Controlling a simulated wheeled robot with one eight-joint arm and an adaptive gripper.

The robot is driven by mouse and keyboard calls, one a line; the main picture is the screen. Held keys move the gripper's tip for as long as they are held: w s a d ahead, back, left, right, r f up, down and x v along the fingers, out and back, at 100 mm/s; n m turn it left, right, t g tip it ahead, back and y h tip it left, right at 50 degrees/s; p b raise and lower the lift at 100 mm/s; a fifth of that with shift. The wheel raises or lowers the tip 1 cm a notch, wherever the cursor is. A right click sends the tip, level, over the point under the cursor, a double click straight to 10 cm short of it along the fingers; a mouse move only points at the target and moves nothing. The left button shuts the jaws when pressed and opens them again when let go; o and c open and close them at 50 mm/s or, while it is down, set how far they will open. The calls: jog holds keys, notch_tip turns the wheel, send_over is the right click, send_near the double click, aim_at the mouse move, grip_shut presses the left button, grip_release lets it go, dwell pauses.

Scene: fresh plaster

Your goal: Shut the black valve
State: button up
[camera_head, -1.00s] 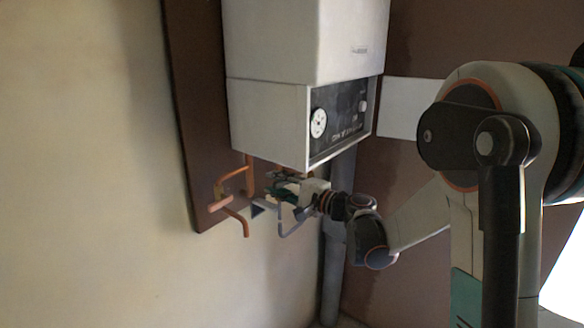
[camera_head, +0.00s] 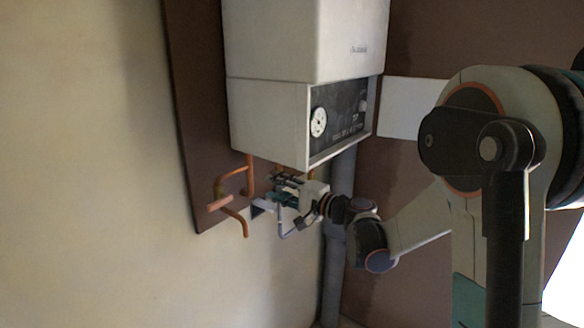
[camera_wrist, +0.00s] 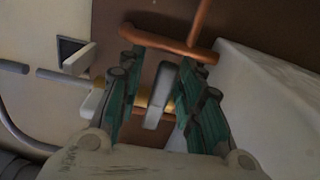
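In the wrist view, a grey-looking flat lever (camera_wrist: 160,95) stands between my green-padded fingers, in front of copper pipework. It may be the black valve's handle, but its colour here does not look clearly black. My gripper (camera_wrist: 160,88) is open, with one finger on each side of the lever. A gap shows on the left side; the right finger is very close, and I cannot tell if it touches. A brass-coloured part (camera_wrist: 142,101) shows behind the lever. In the head view my gripper (camera_head: 286,189) is under the boiler, and the valve cannot be made out there.
The white boiler (camera_head: 270,118) hangs just above my gripper. Copper pipes (camera_head: 233,215) stick out of the brown board at left. A grey pipe (camera_head: 334,235) runs down behind my wrist. A pale lever-like part (camera_wrist: 91,103) is beside the left finger.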

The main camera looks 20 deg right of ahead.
jog(key=v, duration=1.2)
jog(key=shift+b, duration=0.35)
